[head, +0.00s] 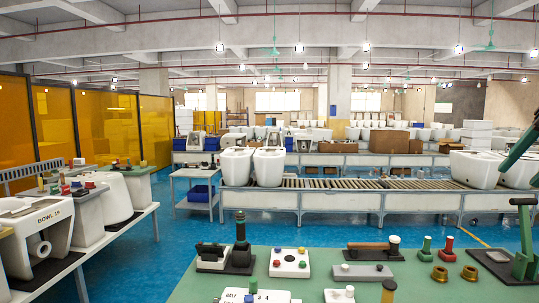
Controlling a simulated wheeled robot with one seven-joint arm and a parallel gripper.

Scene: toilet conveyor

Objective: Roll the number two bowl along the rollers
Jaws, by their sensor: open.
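A roller conveyor (345,184) runs across the middle of the room on a pale frame. Two white toilet bowls stand side by side at its left end, the left bowl (236,167) and the right bowl (269,168). Two more bowls, one (474,170) partly beside another (518,174), stand at its right end. I can read no number on any of these bowls, so I cannot tell which is number two. The rollers between the two pairs are mostly bare. A dark teal link, probably my arm, enters at the right edge; my gripper's fingertips cannot be made out.
A green-topped table (430,262) with a hammer (373,246), a lever press (522,240) and small parts fills the near front. A bench with a bowl marked "BOWL 19" (38,228) stands left. Blue floor (160,250) is clear between bench and conveyor.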

